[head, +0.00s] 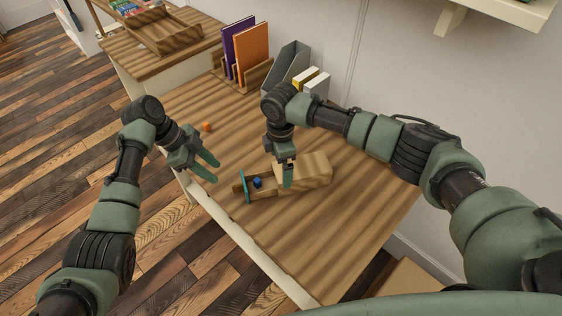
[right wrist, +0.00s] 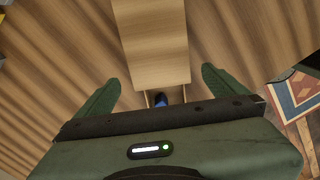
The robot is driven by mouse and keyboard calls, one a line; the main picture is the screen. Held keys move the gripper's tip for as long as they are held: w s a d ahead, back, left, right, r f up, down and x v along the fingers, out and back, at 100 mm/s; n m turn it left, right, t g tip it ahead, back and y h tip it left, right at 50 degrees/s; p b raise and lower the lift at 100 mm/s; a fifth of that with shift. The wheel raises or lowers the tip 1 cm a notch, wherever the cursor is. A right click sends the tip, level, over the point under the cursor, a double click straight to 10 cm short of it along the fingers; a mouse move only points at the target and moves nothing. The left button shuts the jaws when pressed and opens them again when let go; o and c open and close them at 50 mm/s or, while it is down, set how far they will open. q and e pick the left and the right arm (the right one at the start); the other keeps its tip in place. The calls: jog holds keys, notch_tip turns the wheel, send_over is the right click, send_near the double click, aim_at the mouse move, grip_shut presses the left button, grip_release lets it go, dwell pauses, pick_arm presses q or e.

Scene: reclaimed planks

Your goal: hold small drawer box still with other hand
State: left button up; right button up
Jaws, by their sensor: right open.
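The small drawer box (head: 315,170) is light wood and lies on the desk. It also shows in the right wrist view (right wrist: 155,45). Its drawer (head: 264,191) is pulled out toward the left, with a teal front (head: 245,187) and a blue cube (head: 257,182) inside. My right gripper (head: 288,178) points down over the box, near its drawer end. In the right wrist view its open fingers (right wrist: 160,76) stand apart on either side of the box, with gaps showing. My left gripper (head: 213,168) is open and empty, left of the drawer front and apart from it.
A small orange cube (head: 207,126) lies on the desk (head: 330,235) behind my left gripper. Purple (head: 239,50) and orange (head: 252,52) books and a grey file holder (head: 288,65) stand at the back by the wall. The desk's front right part is clear.

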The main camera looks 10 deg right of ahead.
aim_at(266, 182)
notch_tip(266, 182, down, 8)
jog(key=shift+r, duration=0.2)
jog(key=c, duration=1.7)
jog(key=shift+c, duration=0.2)
